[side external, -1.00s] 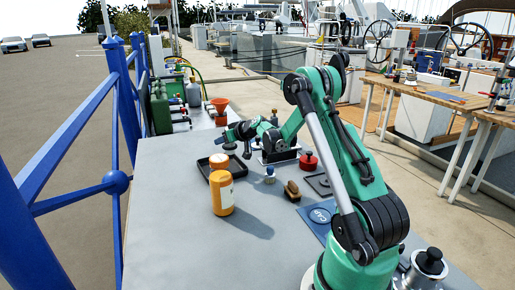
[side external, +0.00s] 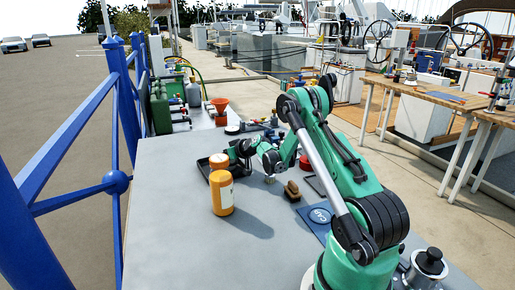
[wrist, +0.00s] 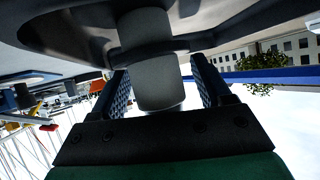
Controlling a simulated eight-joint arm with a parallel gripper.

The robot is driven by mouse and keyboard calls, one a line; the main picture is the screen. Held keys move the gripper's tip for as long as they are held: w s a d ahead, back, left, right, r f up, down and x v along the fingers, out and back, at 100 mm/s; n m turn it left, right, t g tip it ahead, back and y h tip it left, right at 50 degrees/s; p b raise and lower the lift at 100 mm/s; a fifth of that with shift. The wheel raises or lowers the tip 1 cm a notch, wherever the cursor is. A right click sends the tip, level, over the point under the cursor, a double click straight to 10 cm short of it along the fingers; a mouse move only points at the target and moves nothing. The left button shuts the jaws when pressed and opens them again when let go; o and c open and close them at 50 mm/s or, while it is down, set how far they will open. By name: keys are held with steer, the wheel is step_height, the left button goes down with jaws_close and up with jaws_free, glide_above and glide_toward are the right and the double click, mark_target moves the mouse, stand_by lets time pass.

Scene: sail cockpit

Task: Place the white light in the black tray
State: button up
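In the wrist view, the white light (wrist: 158,82) shows as a pale grey-white cylinder with a dark collar, between the two fingers of my gripper (wrist: 160,75). In the side view my gripper (side external: 239,151) is at the right edge of the black tray (side external: 203,167), low over the table. The light is too hidden there to make out. The tray lies flat, partly behind the orange bottle. A large dark surface fills the top of the wrist view.
The orange bottle (side external: 222,196) stands just in front of the tray. A brown brush-like block (side external: 292,191) and a blue mat (side external: 316,216) lie to the right. An orange funnel (side external: 219,105) is behind. The table's left front (side external: 170,240) is clear.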

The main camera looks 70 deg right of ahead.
steer(key=shift+r, duration=0.15)
steer(key=v, duration=1.2)
